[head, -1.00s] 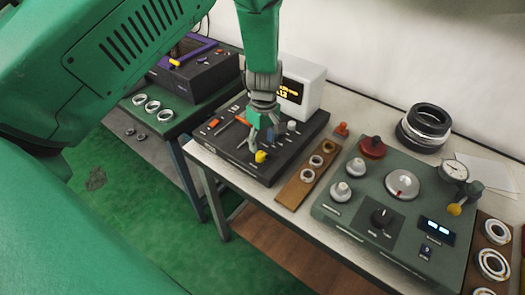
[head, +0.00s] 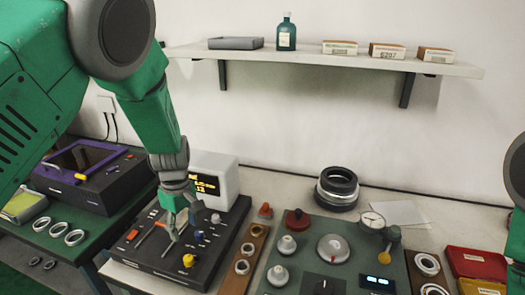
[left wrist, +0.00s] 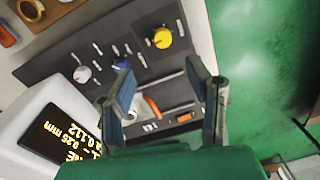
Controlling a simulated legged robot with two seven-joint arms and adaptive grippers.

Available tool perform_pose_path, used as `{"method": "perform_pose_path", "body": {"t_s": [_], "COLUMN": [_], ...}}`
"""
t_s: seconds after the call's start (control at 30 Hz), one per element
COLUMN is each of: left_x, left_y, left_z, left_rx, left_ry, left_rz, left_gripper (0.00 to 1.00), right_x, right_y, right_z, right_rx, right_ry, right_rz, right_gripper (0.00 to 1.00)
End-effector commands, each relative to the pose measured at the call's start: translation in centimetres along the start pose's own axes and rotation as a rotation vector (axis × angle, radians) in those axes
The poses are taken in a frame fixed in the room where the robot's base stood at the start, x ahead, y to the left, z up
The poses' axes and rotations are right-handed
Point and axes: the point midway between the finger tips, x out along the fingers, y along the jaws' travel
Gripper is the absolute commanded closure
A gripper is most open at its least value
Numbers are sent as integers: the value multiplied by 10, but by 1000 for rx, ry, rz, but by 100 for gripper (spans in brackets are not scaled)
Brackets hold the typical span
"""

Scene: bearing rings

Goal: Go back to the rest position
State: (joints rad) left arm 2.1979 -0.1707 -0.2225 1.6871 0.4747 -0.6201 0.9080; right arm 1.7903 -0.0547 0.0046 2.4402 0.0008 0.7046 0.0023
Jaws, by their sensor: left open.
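My left gripper (head: 172,232) hangs, pointing down, over the black control panel (head: 150,258) on the bench in the head view. Its two fingers are apart, with nothing between them. In the left wrist view the open fingers (left wrist: 168,98) show above the same panel (left wrist: 85,48), with its yellow knob (left wrist: 162,37) and an orange switch beyond them. I cannot tell whether the fingertips touch the panel. Part of my right arm (head: 516,170) shows at the right edge of the head view; its gripper is hidden.
A white display box (head: 216,176) stands close behind the left gripper. A green-grey dial panel (head: 330,262), a stack of rings (head: 337,190) and red bins (head: 476,264) are to the right. A wall shelf (head: 320,58) holds a bottle (head: 286,32) and small boxes.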

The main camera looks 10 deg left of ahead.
Motion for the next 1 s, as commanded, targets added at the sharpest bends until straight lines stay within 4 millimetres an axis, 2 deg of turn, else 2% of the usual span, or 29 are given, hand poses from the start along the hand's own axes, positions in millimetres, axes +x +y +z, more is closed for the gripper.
{"method": "perform_pose_path", "body": {"t_s": [0.07,0.17,0.27,0.3,0.4,0.53,0.7,0.8,0.87,1.0], "left_x": [10,42,89,109,149,174,181,176,198,229], "left_y": [-8,-34,-81,-105,-166,-228,-288,-317,-305,-296], "left_z": [-1,-4,-2,1,16,43,84,109,106,106], "left_rx": [20,102,268,357,600,872,1146,1278,1289,1309], "left_ry": [5,30,63,74,83,67,28,0,23,39], "left_rz": [-10,-34,-69,-83,-101,-84,-18,39,46,50], "left_gripper": [54,54,54,54,54,54,54,54,54,54], "right_x": [0,0,0,0,0,0,0,0,21,55], "right_y": [0,0,0,0,0,0,0,0,0,0], "right_z": [0,1,1,1,1,1,1,1,1,4], "right_rx": [0,0,0,0,0,0,0,0,0,0], "right_ry": [-1,-1,-1,-1,-1,-1,-1,-1,1,-2], "right_rz": [0,0,0,0,0,0,0,0,0,0], "right_gripper": [100,100,100,100,100,100,100,100,100,100]}}
